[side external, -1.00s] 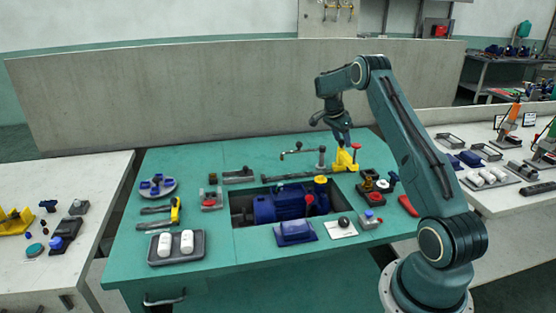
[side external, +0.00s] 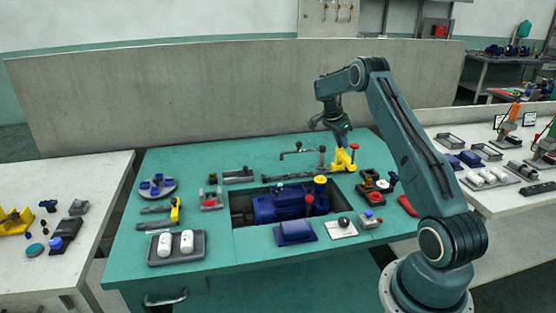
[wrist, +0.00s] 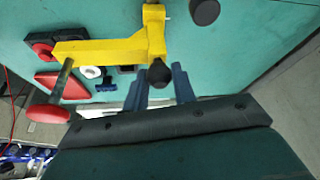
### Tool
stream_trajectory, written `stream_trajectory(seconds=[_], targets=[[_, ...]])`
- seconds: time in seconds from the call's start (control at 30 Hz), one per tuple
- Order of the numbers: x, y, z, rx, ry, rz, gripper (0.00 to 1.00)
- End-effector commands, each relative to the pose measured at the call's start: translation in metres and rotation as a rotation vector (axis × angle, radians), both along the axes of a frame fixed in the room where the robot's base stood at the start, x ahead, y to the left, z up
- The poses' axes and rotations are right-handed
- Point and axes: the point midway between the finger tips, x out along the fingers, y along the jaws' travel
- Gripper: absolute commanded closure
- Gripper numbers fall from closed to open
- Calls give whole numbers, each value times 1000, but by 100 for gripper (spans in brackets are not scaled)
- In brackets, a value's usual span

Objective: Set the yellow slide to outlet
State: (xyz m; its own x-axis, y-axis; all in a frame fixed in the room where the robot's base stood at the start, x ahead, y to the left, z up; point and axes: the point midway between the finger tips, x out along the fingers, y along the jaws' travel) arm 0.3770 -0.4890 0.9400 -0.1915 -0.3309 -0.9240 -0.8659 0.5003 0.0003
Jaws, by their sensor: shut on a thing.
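The yellow slide (side external: 344,161) is the yellow bracket-like part at the back right of the green bench. In the wrist view the yellow slide (wrist: 100,51) has an arm reaching left to a grey rod with a red knob (wrist: 48,113), and a black knob (wrist: 160,75) at its near end. My gripper (side external: 342,142) is just above it in the side view. In the wrist view the blue-grey fingers of my gripper (wrist: 161,82) stand on either side of the black knob, shut on it. The contact itself is partly hidden. I see no readable outlet mark.
A blue motor (side external: 279,203) sits in the recess in front of the slide. A grey post with a bent arm (side external: 321,158) stands close to its left. A block with red and dark parts (side external: 374,183) lies to its right. The bench's left back is fairly clear.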

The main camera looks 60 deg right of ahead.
Motion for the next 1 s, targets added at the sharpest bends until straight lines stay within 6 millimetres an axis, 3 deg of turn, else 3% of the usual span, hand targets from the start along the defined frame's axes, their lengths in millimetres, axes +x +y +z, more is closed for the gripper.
stream_trajectory(seconds=[0.5, 0.9, 0.93, 1.0], targets=[[73, 71, 1, -2, -2, 3, 100], [78, 77, 2, -1, -2, 1, 100], [78, 77, 2, -1, -2, 1, 68], [78, 77, 1, -1, -2, 1, 54]])
